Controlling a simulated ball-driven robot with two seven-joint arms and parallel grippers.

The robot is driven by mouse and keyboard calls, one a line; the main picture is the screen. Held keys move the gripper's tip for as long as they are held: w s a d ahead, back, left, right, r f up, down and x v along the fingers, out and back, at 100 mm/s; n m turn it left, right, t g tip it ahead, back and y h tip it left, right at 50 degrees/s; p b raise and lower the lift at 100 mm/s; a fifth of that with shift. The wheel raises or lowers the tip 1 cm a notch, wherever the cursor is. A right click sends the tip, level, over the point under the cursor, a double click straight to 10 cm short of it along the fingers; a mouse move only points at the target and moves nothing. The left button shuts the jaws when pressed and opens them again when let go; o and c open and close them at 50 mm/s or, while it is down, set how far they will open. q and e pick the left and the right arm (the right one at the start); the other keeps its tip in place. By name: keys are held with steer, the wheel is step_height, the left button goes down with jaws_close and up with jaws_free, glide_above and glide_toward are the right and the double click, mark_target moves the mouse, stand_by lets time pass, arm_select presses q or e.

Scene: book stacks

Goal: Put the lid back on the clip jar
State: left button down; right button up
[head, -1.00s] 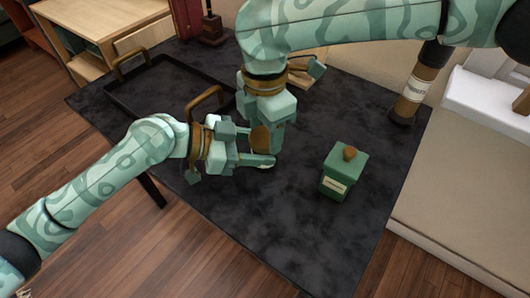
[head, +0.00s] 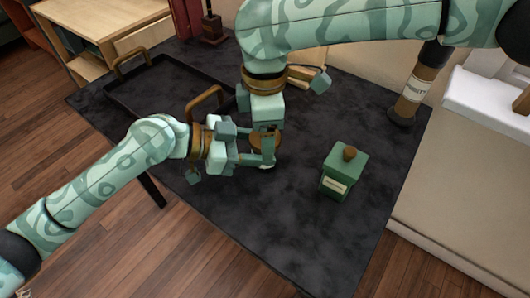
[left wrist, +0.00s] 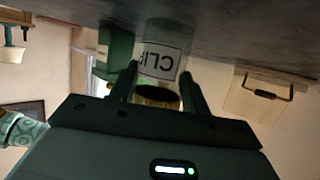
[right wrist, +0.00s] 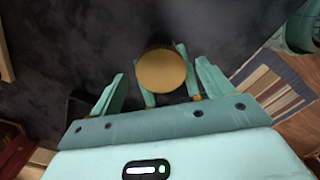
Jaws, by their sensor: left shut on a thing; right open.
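The clip jar (left wrist: 160,60) is a clear jar with a white label reading "CLI". It appears upside down in the left wrist view. My left gripper (head: 266,160) is shut on it from the side, with one finger on each side in the left wrist view. A round brown lid (right wrist: 161,71) shows over the jar in the right wrist view, between the left fingers. It also shows in the head view (head: 264,141), partly hidden by my grippers. My right gripper (right wrist: 160,84) is open above the lid, its fingers apart from the lid's sides.
A green canister (head: 345,176) with a brown knob stands right of the grippers on the dark table (head: 270,225). A black tray (head: 125,104) with brass handles lies at the back left. A brown bottle (head: 412,92) stands at the right edge. The front table area is clear.

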step_height(320, 180, up, 12)
stand_by(0.4)
arm_select(q)
steer(key=c, duration=0.6)
jaws_free()
steer(key=shift+p+v, duration=1.65)
steer(key=shift+v, duration=6.55)
arm_select(e)
steer(key=shift+s+r, duration=0.2)
steer(key=shift+r, duration=0.65)
steer(key=shift+s+r, duration=0.15)
steer(key=shift+r, duration=0.65)
steer(key=shift+s+r, duration=0.2)
steer(key=shift+r, duration=0.65)
arm_select(q)
steer(key=shift+r, duration=0.1)
steer(key=shift+s, duration=0.1)
